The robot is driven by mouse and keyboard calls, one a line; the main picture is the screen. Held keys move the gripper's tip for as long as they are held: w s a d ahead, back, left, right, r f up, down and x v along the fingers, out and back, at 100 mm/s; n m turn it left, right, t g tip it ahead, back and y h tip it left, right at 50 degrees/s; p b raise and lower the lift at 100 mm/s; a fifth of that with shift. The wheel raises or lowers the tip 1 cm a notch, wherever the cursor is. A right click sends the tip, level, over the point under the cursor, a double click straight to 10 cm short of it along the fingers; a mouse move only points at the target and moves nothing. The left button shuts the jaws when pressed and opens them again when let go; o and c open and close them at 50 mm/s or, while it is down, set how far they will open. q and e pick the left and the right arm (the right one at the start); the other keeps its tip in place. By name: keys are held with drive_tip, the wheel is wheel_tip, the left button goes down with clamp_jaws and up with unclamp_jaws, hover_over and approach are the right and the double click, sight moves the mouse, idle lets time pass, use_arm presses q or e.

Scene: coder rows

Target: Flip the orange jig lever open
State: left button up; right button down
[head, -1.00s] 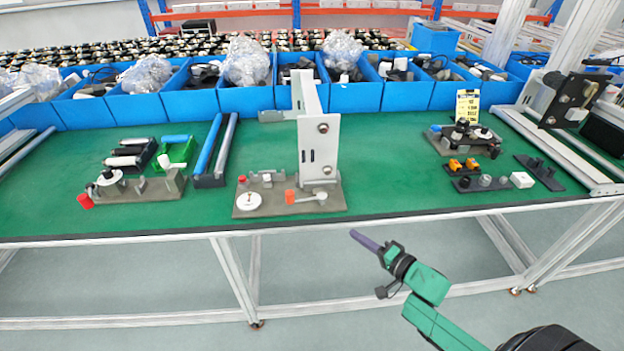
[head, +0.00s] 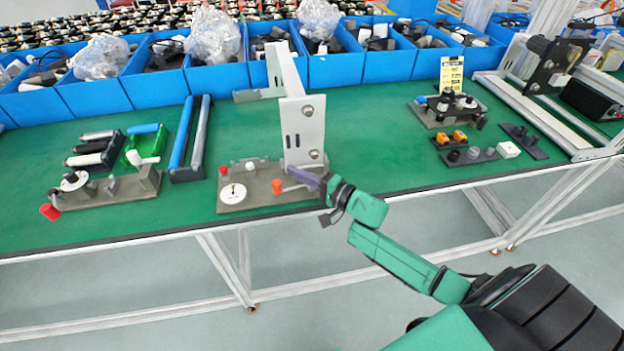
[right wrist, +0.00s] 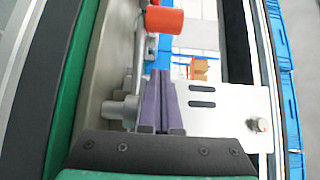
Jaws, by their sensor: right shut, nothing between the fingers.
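The orange jig lever tip (head: 277,187) sits on the middle jig (head: 255,208), a grey base with a white dial and a tall white bracket. The lever's grey arm runs right from the tip, partly hidden behind my fingers. In the right wrist view the orange tip (right wrist: 164,20) is at the top, ahead of my fingers. My right gripper (head: 300,177) has its purple fingers at the right part of the jig, close by the lever arm; contact cannot be told. In the right wrist view its fingers (right wrist: 160,88) are together and empty. My left gripper is out of view.
The tall white bracket (head: 303,130) rises right behind my right fingers. Another jig with a red knob (head: 50,211) stands at the left. Several small fixtures (head: 460,140) stand at the right. Blue bins (head: 336,68) line the back. Green table is clear right of the bracket.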

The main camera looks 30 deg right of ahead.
sight(290, 188)
drive_tip(key=shift+w+a, duration=0.45)
drive_tip(key=shift+a, duration=0.1)
drive_tip(key=s+a+p, duration=0.1)
drive_tip(key=s, duration=0.2)
drive_tip(key=shift+a+r+p, duration=0.15)
drive_tip(key=shift+a+p, duration=0.2)
drive_tip(key=shift+a, duration=0.05)
drive_tip(key=shift+s+a, duration=0.1)
drive_tip(key=shift+s, duration=0.05)
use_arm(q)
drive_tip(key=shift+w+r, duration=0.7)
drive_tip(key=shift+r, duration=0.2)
